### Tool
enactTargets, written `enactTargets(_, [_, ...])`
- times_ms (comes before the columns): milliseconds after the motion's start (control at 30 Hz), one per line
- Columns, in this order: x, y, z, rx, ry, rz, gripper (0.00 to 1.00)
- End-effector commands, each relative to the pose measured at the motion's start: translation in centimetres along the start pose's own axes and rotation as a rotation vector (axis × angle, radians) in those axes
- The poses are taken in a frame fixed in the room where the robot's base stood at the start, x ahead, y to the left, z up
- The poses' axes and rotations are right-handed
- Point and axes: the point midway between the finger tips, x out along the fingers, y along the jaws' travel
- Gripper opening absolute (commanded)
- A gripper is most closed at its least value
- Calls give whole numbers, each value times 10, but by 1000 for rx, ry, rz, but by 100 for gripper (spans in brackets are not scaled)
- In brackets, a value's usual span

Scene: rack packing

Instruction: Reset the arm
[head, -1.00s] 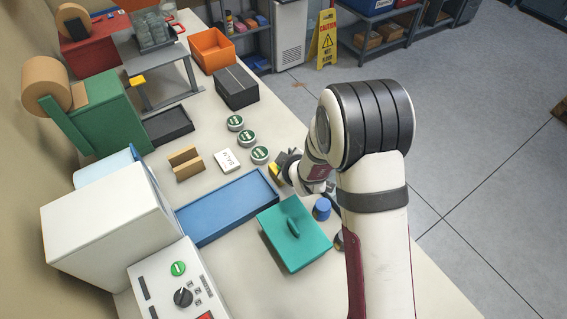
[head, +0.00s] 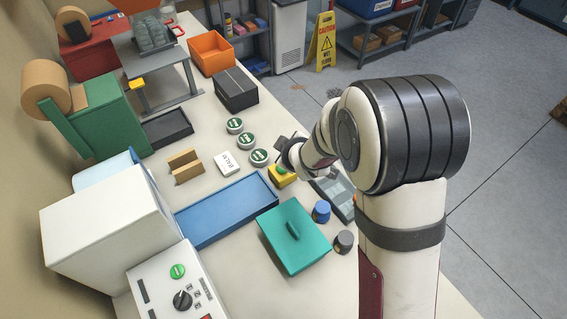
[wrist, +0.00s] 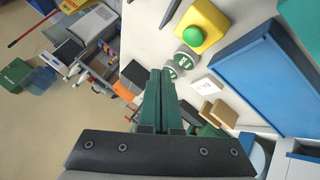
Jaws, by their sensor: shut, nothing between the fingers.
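My gripper (head: 284,145) is above the bench, near the yellow box with a green button (head: 281,174), in the head view. In the wrist view its two green fingers (wrist: 154,100) lie side by side, closed, with nothing held. The yellow box with its green button (wrist: 198,30) shows at the top of the wrist view, apart from the fingers. In the head view the arm hides part of the bench's right side.
Three green-lidded tins (head: 247,140) and a white card (head: 228,163) lie by a blue tray (head: 222,212). A teal lid (head: 285,250), a blue-capped jar (head: 321,211), a dark-capped jar (head: 343,241) and a grey compartment rack (head: 338,197) are nearby. A black box (head: 236,92) stands farther back.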

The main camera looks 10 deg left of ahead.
Motion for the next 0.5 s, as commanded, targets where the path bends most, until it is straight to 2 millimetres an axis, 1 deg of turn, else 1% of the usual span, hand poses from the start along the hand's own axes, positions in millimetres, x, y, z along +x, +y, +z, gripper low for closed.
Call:
enactTargets(167, [-1,1,1,7,-4,0,0])
enactTargets(233, [-16,8,10,77,-45,-2,0])
enactTargets(267, [-30,14,18,139,-81,-5,0])
enactTargets(333, [-78,22,48,362,-206,-14,0])
enactTargets(367, [-104,20,62,480,-271,-20,0])
enactTargets(400, [-140,13,82,649,-358,-27,0])
enactTargets(467, [-192,-7,105,894,-481,-37,0])
enactTargets(500, [-224,-25,116,1049,-556,-44,0])
